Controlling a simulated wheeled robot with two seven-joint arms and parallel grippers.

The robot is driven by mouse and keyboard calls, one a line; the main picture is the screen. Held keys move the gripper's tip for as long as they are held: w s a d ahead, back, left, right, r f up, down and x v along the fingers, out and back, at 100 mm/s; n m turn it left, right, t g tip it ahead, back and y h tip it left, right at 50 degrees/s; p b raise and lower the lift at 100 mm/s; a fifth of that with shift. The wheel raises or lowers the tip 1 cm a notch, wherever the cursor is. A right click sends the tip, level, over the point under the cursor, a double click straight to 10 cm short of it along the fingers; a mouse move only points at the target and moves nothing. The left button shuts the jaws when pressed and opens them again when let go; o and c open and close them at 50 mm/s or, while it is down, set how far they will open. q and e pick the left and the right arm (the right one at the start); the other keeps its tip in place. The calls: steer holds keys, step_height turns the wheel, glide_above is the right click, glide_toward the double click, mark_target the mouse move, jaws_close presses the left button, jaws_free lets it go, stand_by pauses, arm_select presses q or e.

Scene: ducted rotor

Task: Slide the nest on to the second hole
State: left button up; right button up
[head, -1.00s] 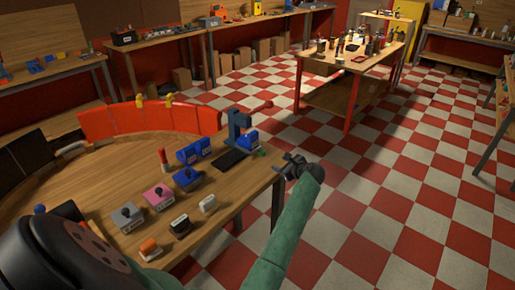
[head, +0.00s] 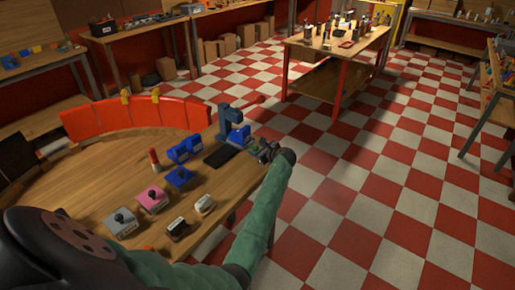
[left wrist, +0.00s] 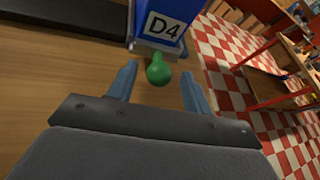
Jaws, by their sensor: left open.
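A blue block labelled D4 (left wrist: 165,22) with a green round knob (left wrist: 158,70) on its near side shows in the left wrist view; it may be the nest. In the head view a blue upright stand (head: 231,124) with a black base plate (head: 220,156) is at the table's right edge, and my gripper largely covers the block there. My left gripper (head: 266,152) is open beside the stand. In the left wrist view its two fingers are on either side of the knob, and I cannot tell whether they touch it. No hole can be made out. My right gripper is not in view.
On the wooden table (head: 105,170) stand several labelled blocks, among them a pink one (head: 151,200), a grey one (head: 121,223) and blue ones (head: 184,150). A red-white cylinder (head: 154,159) stands near them. An orange curved barrier (head: 140,115) lines the back. Floor right of the table is clear.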

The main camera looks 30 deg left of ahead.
arm_select(q)
steer(key=shift+w+a+f, duration=0.1)
steer(key=shift+a+f, duration=0.05)
steer(key=shift+a, duration=0.1)
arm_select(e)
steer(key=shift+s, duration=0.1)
arm_select(q)
steer(key=shift+c, duration=0.2)
jaws_close()
steer(key=shift+w+d, duration=0.1)
steer(key=shift+w, duration=0.5)
steer(key=shift+w+b, duration=0.35)
steer(key=shift+w, duration=0.75)
steer(key=shift+r, duration=0.2)
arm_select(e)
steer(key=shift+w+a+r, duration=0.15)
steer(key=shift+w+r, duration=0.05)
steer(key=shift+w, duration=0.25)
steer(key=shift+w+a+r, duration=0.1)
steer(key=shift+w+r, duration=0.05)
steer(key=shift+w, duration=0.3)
